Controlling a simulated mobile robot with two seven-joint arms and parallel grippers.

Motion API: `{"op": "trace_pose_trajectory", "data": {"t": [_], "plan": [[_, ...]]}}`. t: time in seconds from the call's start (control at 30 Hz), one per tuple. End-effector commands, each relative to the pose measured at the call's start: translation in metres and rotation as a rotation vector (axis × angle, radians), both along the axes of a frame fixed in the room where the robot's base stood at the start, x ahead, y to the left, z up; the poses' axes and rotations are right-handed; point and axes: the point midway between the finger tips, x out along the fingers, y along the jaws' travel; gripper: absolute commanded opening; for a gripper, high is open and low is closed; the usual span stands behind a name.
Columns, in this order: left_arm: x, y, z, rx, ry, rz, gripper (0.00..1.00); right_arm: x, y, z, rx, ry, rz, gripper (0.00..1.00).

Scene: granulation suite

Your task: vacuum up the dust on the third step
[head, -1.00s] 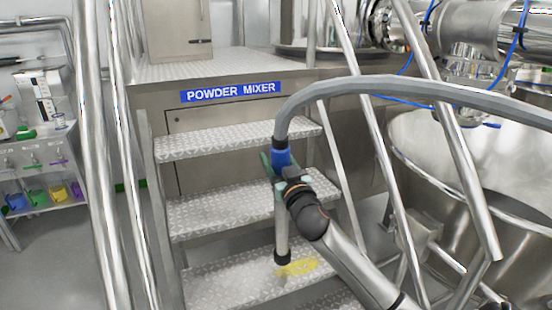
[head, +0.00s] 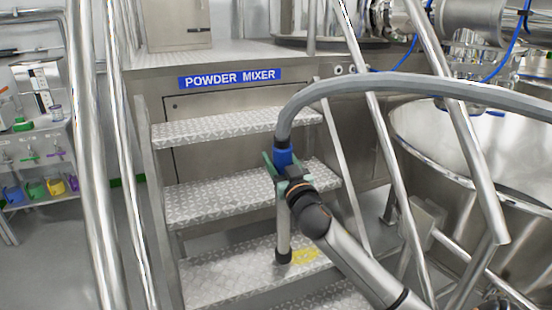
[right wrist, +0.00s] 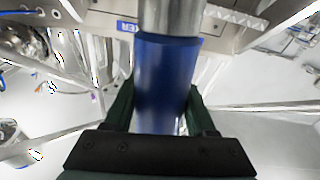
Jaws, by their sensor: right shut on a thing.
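My right gripper (head: 285,175) is shut on the blue cuff (head: 283,157) of a vacuum wand; the right wrist view shows the blue cuff (right wrist: 167,80) between the dark green fingers. The metal wand tube (head: 283,222) hangs nearly upright, its black nozzle (head: 283,257) at the tread of a lower step (head: 210,280). I cannot tell whether the nozzle touches it. A yellow dust patch (head: 307,255) lies on that tread just right of the nozzle; part may be hidden behind it. A grey hose (head: 400,83) arches from the cuff to the right. My left gripper is not in view.
Two higher treads (head: 235,127) (head: 245,192) lead up to a platform labelled POWDER MIXER (head: 230,78). Metal handrails (head: 90,160) (head: 385,150) flank the stairs. A large steel vessel (head: 450,150) stands right. A shelf with coloured scoops (head: 40,188) stands left.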

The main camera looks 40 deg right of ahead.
Motion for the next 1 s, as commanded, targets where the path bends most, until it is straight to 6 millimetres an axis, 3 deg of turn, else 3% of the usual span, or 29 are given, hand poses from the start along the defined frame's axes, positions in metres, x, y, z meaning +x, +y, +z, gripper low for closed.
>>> {"op": "trace_pose_trajectory", "data": {"t": [1.0], "plan": [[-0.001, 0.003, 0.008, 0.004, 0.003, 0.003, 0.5, -0.024, -0.077, 0.004, -0.004, -0.003, -0.001, 0.01]]}}
